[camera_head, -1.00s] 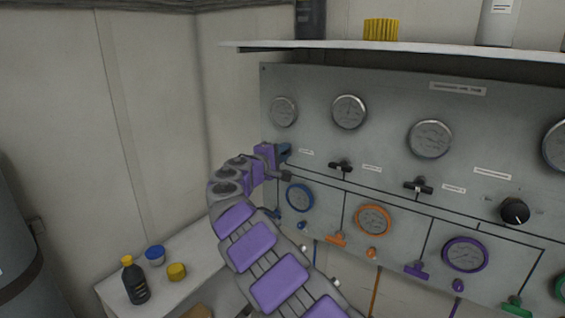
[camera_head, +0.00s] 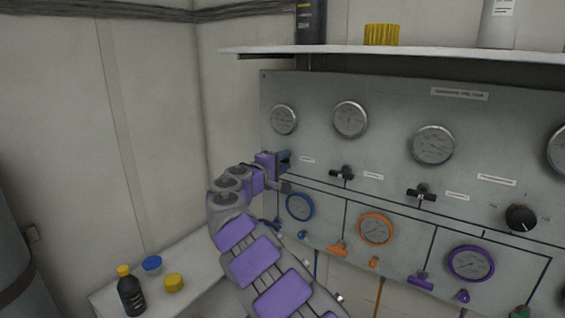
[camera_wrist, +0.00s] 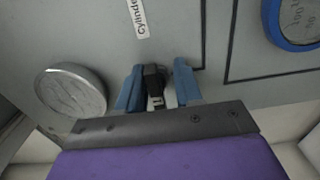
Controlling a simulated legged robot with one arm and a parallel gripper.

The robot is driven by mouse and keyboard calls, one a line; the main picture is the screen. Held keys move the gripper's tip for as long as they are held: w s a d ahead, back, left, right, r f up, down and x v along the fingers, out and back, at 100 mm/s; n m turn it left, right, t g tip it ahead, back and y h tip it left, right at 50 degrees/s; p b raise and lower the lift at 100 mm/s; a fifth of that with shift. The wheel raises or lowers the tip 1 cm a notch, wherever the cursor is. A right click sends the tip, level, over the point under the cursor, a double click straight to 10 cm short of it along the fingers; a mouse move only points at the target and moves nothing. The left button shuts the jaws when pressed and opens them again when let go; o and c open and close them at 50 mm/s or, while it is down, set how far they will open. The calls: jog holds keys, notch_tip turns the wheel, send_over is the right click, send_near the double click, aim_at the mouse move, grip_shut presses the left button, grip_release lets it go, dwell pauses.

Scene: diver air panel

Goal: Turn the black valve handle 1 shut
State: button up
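My gripper (camera_wrist: 158,88) has two blue fingers; in the head view it (camera_head: 285,161) is at the left part of the grey panel, pointing at it. In the wrist view a black valve handle (camera_wrist: 155,82) stands between the fingers, close to the left finger, with a narrow gap to the right one. The fingers are apart, on either side of the handle. In the head view this leftmost handle is hidden behind my gripper, so its turn angle does not show there.
Two more black handles, a middle one (camera_head: 342,173) and a right one (camera_head: 421,194), stick out of the panel (camera_head: 385,100). A shelf (camera_head: 400,57) juts out above. A side table (camera_head: 205,262) holds a black bottle (camera_head: 131,292) and small jars.

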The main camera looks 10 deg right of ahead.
jog(key=shift+o, duration=0.2)
jog(key=shift+s+r, duration=0.15)
jog(key=shift+s+a, duration=0.2)
jog(key=shift+a, duration=0.05)
jog(key=p+v, duration=0.2)
jog(key=v, duration=1.4)
jog(key=shift+s+a, duration=0.25)
jog(key=shift+a, duration=0.05)
